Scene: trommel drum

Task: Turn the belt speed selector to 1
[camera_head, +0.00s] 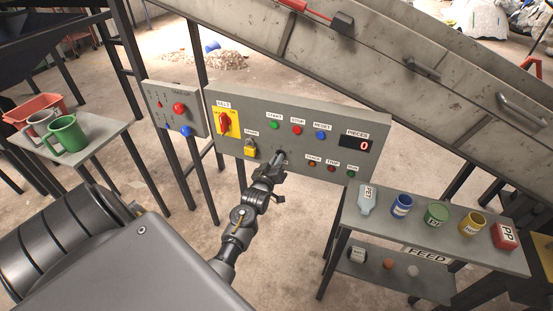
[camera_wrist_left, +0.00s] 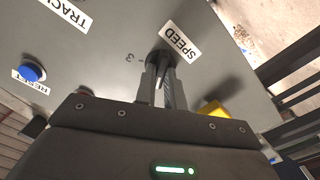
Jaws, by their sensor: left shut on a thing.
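The grey control panel (camera_head: 330,104) stands in front of me in the head view. My left gripper (camera_head: 279,158) reaches its lower middle part, and the gripper covers most of the speed selector there. In the left wrist view the two fingers (camera_wrist_left: 162,85) are closed around the dark selector knob (camera_wrist_left: 160,58), just beside the SPEED label (camera_wrist_left: 181,42). A small "3" (camera_wrist_left: 130,57) is printed left of the knob. The other scale marks and the knob's pointer are hidden, so its setting cannot be read. My right gripper is not in view.
A side table with cups (camera_head: 68,134) stands left, a FEED shelf (camera_head: 430,225) right.

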